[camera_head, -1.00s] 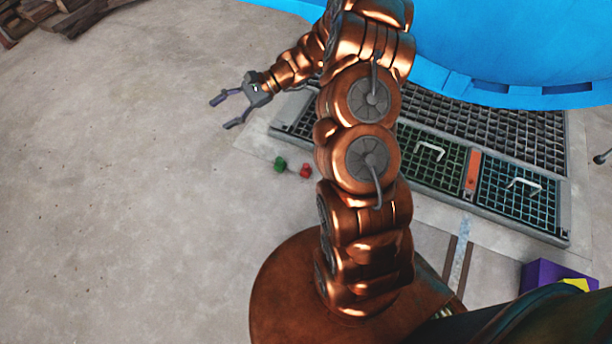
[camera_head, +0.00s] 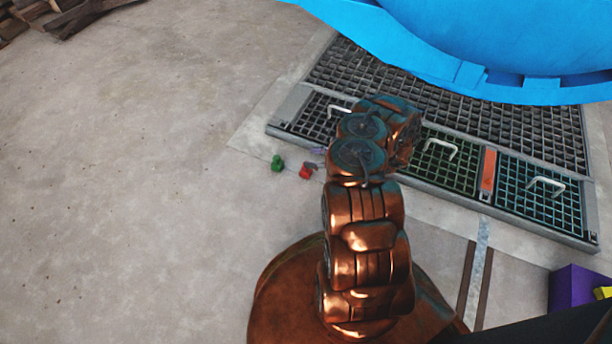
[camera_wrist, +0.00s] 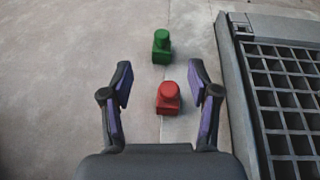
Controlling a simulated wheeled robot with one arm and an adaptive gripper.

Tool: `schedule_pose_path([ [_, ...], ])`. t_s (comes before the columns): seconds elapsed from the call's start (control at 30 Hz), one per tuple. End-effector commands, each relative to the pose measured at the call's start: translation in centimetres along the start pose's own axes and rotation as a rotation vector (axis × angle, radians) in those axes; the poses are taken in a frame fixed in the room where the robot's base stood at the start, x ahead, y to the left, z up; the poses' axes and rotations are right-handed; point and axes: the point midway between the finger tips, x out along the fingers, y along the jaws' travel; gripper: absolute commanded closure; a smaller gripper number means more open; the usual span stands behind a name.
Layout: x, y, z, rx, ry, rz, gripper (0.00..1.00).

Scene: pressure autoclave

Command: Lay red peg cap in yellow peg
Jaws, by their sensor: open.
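The red peg cap (camera_head: 306,172) stands on the concrete floor just left of my arm. It also shows in the wrist view (camera_wrist: 169,97) as a block with a round knob, between my spread fingers and apart from both. My gripper (camera_wrist: 160,68) is open and empty above it, its purple-padded fingers to either side. In the head view my arm hides most of the gripper; only a bit of purple finger shows beside the red cap. A yellow piece (camera_head: 603,292) is partly visible at the lower right edge; I cannot tell whether it is the yellow peg.
A similar green piece (camera_wrist: 161,46) stands just beyond the red cap. A metal grating (camera_head: 450,90) with handled panels lies right of it, its raised frame near my right finger. A purple block (camera_head: 575,288) is at lower right.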

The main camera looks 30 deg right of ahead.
Motion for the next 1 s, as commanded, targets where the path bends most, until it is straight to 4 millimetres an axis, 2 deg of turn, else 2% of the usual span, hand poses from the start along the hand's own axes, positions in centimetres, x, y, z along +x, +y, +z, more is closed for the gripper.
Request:
schedule_pose_path([
  [0.03, -0.5, -0.1, -2.6, 0.020, 0.015, -0.023, 0.39],
  [0.1, -1.1, -0.4, -4.4, 0.035, 0.028, -0.048, 0.39],
  [0.23, -1.8, -0.6, -6.2, 0.054, 0.042, -0.073, 0.39],
  [0.67, 1.1, -0.8, -6.6, 0.057, 0.042, -0.078, 0.39],
  [1.0, 5.2, -1.0, -6.7, 0.057, 0.044, -0.077, 0.39],
])
